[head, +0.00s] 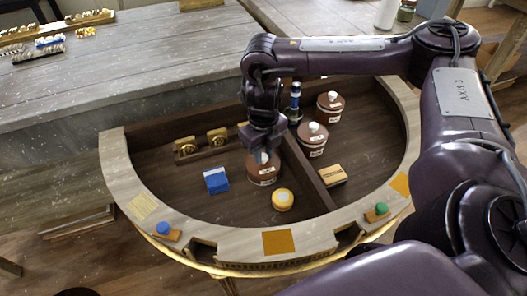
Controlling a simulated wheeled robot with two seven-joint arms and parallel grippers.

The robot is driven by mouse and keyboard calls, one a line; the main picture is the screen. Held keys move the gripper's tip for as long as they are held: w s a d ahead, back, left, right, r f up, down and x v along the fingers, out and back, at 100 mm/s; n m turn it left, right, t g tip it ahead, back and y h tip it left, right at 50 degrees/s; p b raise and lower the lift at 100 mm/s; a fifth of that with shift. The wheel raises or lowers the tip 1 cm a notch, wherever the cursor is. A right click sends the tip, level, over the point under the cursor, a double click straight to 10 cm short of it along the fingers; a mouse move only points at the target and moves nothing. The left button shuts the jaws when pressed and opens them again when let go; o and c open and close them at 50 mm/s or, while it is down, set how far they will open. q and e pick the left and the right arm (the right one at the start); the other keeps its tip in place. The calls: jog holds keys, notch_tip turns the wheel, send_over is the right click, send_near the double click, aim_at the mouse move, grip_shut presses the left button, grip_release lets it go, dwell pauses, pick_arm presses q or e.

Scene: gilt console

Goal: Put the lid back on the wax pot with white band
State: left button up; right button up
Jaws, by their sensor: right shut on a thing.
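A brown wax pot (263,177) with a pale marking on its side stands in the left part of the half-round console, beside the divider. My right gripper (262,151) comes down from above and is shut on the pale knob of a lid at the pot's top. The lid is close over or on the pot; I cannot tell whether it is seated, as the gripper hides part of it. Two similar brown pots with white knobs stand right of the divider, one nearer (312,142) and one farther back (329,110). My left gripper is not in view.
A blue block (216,182) and a yellow round tin (282,200) stand near the pot. A dark divider (308,178) splits the console (205,235); a wooden block (332,175) lies right of it. Brass rings (186,146) stand at the back left. A slim bottle (294,100) stands behind.

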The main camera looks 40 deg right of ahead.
jog(key=shift+p, duration=0.3)
dwell(0.6)
dwell(0.9)
jog(key=shift+f+p, duration=0.15)
jog(key=shift+p, duration=0.5)
dwell(0.6)
jog(key=o, duration=1.5)
